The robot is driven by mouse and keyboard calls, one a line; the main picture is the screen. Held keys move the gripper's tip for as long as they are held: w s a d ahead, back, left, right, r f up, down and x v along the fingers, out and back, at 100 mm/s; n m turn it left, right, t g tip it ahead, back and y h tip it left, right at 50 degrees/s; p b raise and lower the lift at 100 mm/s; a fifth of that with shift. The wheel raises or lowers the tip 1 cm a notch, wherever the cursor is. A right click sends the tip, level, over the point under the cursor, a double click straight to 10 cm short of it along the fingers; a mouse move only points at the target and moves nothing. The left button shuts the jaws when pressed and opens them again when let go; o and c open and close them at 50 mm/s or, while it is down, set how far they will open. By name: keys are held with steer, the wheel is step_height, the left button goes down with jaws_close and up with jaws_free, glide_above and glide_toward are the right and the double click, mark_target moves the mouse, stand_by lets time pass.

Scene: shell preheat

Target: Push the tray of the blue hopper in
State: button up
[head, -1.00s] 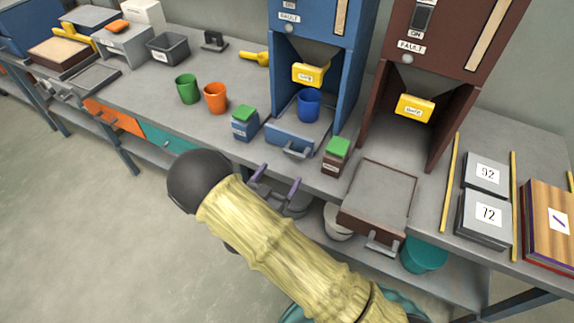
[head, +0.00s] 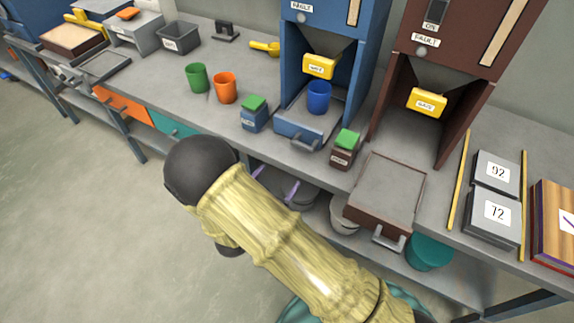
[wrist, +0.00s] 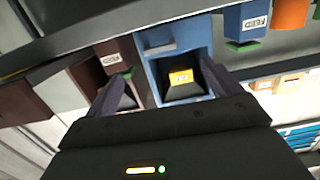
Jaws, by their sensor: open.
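The blue hopper (head: 372,60) stands on the bench, with a yellow gate (head: 320,66) under its funnel. Its blue tray (head: 287,128) sticks out in front of the bay, with a grey handle (head: 304,144) on its front. A blue cup (head: 319,98) stands at the tray, inside the bay. My gripper (head: 274,181) is open and empty, below and in front of the tray, apart from it; my arm hides part of it. In the wrist view, the two spread fingers of my gripper (wrist: 165,85) frame the blue hopper (wrist: 152,75), seen upside down.
A blue feed box (head: 254,119) stands left of the tray and a brown feed box (head: 343,158) right of it. The brown hopper (head: 455,60) has its tray (head: 385,188) drawn far out over the bench edge. Green (head: 196,80) and orange (head: 225,92) cups stand further left.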

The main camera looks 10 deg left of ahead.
steer(key=w+d+r+g+y, duration=0.55)
steer(key=w+d+g, duration=0.2)
steer(key=d, duration=0.25)
steer(key=s+d+r+n+g, duration=0.2)
steer(key=s+d+r+g, duration=0.1)
steer(key=s+d, duration=0.4)
steer(key=s+d+r+n+g, duration=0.1)
steer(key=s+d+r+g, duration=0.2)
steer(key=s+d, duration=0.5)
steer(key=d+r, duration=0.1)
steer(key=d, duration=0.2)
steer(key=shift+s+d+r+n, duration=0.2)
steer(key=shift+s+n, duration=0.05)
steer(key=shift+n, duration=0.15)
steer(key=shift+h, duration=0.25)
steer(key=shift+c, duration=0.4)
